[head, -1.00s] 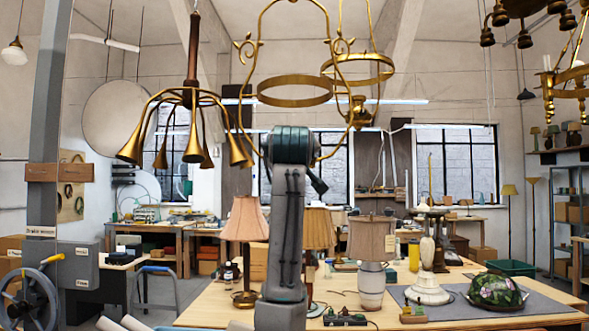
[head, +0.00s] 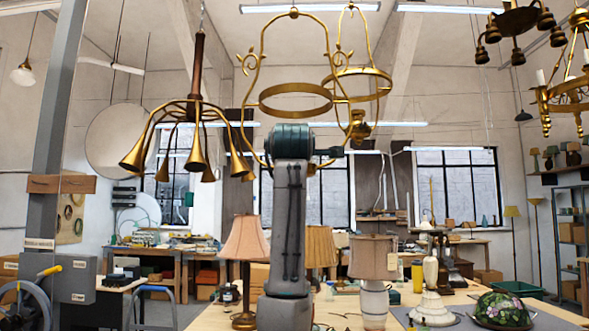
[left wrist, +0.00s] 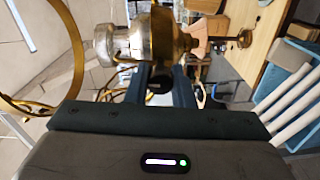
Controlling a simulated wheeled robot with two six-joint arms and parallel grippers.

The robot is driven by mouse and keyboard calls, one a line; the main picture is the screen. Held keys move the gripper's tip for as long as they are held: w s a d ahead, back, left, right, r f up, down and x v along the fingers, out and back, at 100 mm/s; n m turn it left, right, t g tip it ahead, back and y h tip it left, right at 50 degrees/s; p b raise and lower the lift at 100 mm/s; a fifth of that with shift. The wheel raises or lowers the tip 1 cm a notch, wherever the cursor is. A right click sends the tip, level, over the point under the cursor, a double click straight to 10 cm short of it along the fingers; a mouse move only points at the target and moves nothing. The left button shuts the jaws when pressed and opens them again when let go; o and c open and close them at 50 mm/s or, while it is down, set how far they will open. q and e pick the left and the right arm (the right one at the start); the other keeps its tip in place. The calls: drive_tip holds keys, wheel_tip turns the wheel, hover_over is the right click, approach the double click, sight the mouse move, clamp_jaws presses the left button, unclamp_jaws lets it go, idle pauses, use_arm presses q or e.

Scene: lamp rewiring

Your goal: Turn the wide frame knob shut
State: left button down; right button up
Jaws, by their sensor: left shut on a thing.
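The wide brass frame (head: 263,48) hangs from above in the middle of the head view, with a broad ring (head: 296,114) across it. Its lower end is hidden behind my left arm. In the left wrist view a brass fitting (left wrist: 170,35) lies just beyond my left gripper (left wrist: 163,82). The gripper's dark fingers are shut on a small dark knob (left wrist: 156,88) by the fitting. The fingers hide part of the knob, so its turn angle cannot be told. My left gripper is hidden in the head view. My right gripper is not in view.
A second brass frame (head: 388,92) hangs close to the right. A brass chandelier with horn-shaped shades (head: 197,150) hangs close to the left. Below, shaded lamps (head: 245,238) and a white lamp base (head: 431,305) stand on the workbench.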

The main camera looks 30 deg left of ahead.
use_arm(q)
drive_tip(key=shift+n, duration=0.6)
drive_tip(key=c, duration=1.3)
unclamp_jaws()
drive_tip(key=shift+o, duration=0.2)
drive_tip(key=shift+b, duration=0.3)
drive_tip(key=b+v, duration=0.4)
drive_tip(key=v, duration=0.6)
drive_tip(key=shift+s+d+b, duration=0.2)
drive_tip(key=shift+s+b, duration=0.1)
drive_tip(key=shift+b, duration=0.1)
